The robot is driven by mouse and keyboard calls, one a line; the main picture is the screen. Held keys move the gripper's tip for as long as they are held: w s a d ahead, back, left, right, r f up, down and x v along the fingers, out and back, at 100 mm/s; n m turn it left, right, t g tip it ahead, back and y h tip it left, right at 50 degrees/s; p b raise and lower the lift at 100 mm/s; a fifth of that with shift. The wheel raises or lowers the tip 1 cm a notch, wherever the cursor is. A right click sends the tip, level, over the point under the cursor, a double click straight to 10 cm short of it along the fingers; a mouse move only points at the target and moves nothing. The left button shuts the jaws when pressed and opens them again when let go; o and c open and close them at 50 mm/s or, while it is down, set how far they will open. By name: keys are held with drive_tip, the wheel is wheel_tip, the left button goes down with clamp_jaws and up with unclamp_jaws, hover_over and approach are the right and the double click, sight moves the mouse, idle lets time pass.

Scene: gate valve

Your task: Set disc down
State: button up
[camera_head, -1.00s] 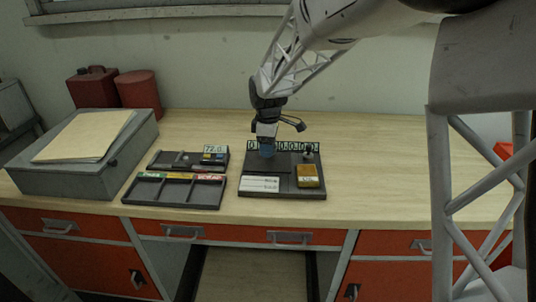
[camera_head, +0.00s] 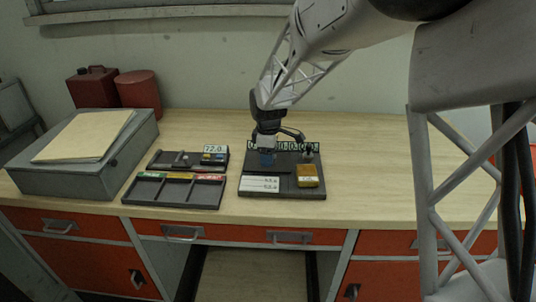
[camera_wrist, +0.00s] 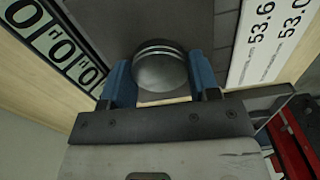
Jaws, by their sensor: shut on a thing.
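My gripper (camera_head: 267,158) is over the back left part of the dark board (camera_head: 283,196) on the bench. In the wrist view, its two blue fingers (camera_wrist: 161,80) are shut on a round, shiny grey metal disc (camera_wrist: 160,70), one finger on each side. The dark board surface lies beyond the disc in that view. I cannot tell whether the disc touches it. In the head view the disc is too small or hidden to make out.
White number plates (camera_head: 259,184) lie at the board's front left, and a yellow block (camera_head: 307,176) at its right. Black-and-white digit tiles (camera_wrist: 55,45) line its back edge. Dark sorting trays (camera_head: 173,190) and a grey box (camera_head: 85,155) stand left. Bench space to the right is clear.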

drive_tip(key=o, duration=1.2)
drive_tip(key=shift+r, duration=0.15)
wheel_tip(320, 180, up, 12)
idle(0.6)
drive_tip(key=s+d+r+m+t, duration=0.1)
drive_tip(key=s+d+r+m, duration=0.25)
drive_tip(key=s+d, duration=0.45)
drive_tip(key=s+d+r+m, duration=0.2)
drive_tip(key=s+d+m, duration=0.3)
drive_tip(key=s, duration=0.4)
drive_tip(key=shift+s+d+f+m+t, duration=0.25)
drive_tip(key=shift+s+d+f+m, duration=0.9)
drive_tip(key=shift+s, duration=2.55)
drive_tip(key=shift+s+d+f+m+t, duration=0.35)
drive_tip(key=shift+s+d+m, duration=1.6)
drive_tip(key=shift+s, duration=1.8)
drive_tip(key=shift+s+d+f+m+t, duration=0.2)
drive_tip(key=shift+s+d+f+m, duration=1.25)
drive_tip(key=shift+s, duration=2.25)
